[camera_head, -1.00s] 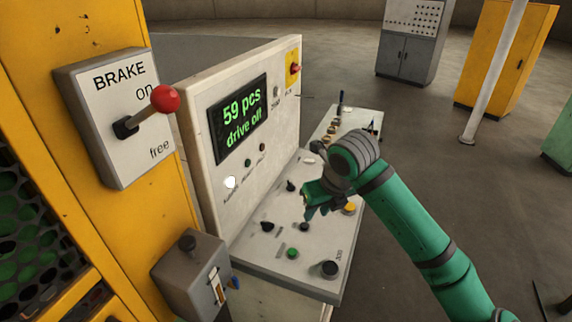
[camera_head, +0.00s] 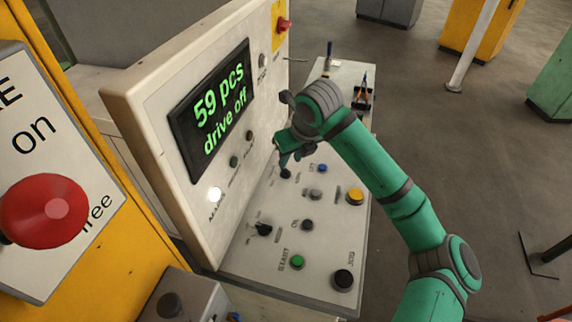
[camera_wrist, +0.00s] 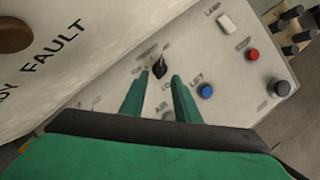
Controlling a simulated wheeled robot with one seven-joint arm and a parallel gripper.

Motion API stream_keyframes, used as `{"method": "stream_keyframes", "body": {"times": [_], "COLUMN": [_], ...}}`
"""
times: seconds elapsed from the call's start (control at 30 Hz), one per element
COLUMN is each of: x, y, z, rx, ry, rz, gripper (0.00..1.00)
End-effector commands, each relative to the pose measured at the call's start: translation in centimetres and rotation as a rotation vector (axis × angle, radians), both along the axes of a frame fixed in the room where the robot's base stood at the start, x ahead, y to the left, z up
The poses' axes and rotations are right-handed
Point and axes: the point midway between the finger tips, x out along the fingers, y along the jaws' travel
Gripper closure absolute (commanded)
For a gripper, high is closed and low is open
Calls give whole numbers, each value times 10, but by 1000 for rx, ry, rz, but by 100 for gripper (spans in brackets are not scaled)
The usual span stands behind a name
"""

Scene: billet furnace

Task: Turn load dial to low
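A black dial (camera_head: 285,174) stands on the sloped desk of the control console, close to its upright panel. It also shows in the wrist view (camera_wrist: 160,68), just beyond and between my fingertips. The lettering around it is too small to confirm it as the load dial. My gripper (camera_head: 284,158) reaches down over this dial. In the wrist view its two green fingers (camera_wrist: 160,78) are apart, with a gap around the dial and no clear contact. A second black dial (camera_head: 262,229) sits nearer on the desk. The display (camera_head: 212,105) reads "59 pcs, drive off".
A blue button (camera_head: 322,168) lies right of the dial, with a yellow button (camera_head: 355,196), green start button (camera_head: 297,262) and black jog button (camera_head: 343,280) nearer. The upright panel (camera_head: 140,120) rises close at left.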

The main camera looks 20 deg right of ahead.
Motion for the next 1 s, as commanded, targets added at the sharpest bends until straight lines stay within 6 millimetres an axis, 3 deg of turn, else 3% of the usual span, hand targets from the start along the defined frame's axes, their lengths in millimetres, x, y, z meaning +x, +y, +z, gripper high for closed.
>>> {"method": "stream_keyframes", "body": {"times": [0.2, 0.4, 0.8, 0.93, 1.0], "x": [14, 22, 25, 25, 25], "y": [3, 5, 5, 5, 5], "z": [-36, -55, -62, -61, -61], "rx": [3, 1, -1, -1, -1], "ry": [3, 0, 0, 0, 0], "rz": [-2, 0, 0, 0, 0], "gripper": [71, 71, 71, 100, 100]}}
